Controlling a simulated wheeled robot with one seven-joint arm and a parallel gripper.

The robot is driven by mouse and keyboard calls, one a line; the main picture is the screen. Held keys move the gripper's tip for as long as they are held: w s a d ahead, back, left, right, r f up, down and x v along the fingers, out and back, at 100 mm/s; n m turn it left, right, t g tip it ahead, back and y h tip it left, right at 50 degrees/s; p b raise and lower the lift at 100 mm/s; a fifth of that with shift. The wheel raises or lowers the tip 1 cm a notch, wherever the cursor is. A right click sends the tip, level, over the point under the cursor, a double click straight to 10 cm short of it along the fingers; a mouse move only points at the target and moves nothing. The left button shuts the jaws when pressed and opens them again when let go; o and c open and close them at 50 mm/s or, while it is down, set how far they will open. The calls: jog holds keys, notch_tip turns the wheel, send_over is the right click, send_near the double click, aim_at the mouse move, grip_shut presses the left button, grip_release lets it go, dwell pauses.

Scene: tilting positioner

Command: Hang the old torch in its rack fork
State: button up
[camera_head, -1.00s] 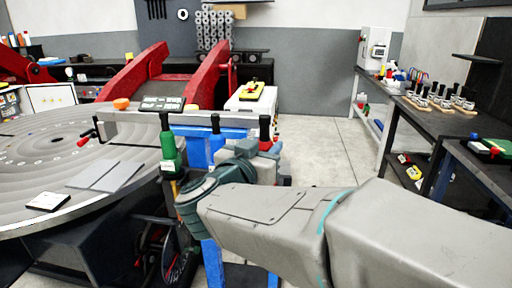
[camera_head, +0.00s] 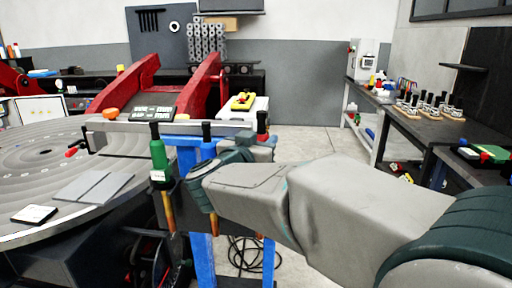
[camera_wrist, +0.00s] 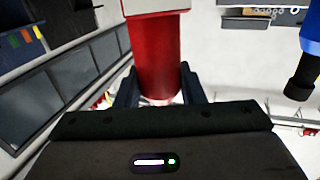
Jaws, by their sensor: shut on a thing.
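A red torch with a black top (camera_head: 262,124) stands upright just beyond my wrist in the head view. In the wrist view its red body (camera_wrist: 158,50), with a white band above, lies between the two dark fingers of my gripper (camera_wrist: 158,86), which is shut on it. A green torch (camera_head: 158,155) and a blue torch (camera_head: 207,142) hang upright to its left, at the blue stand (camera_head: 196,225). The blue torch also shows at the right edge of the wrist view (camera_wrist: 311,45). My wrist hides the red torch's lower part, and I cannot make out a fork there.
A large round grey table (camera_head: 50,165) with flat plates on it fills the left. Red arms (camera_head: 200,85) of the positioner rise behind. A white box with a yellow device (camera_head: 243,101) stands behind the torches. Benches (camera_head: 425,125) line the right, with open floor between.

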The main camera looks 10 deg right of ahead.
jog(key=shift+w+d+r+b, duration=0.1)
jog(key=shift+w+d+b, duration=0.2)
jog(key=shift+w, duration=0.65)
jog(key=shift+w+d+b, duration=0.1)
jog(key=shift+w+d, duration=0.3)
jog(key=shift+w, duration=0.55)
jog(key=shift+f+b, duration=0.9)
jog(key=shift+f, duration=0.95)
jog(key=shift+s+f, duration=0.1)
jog(key=shift+f, duration=0.1)
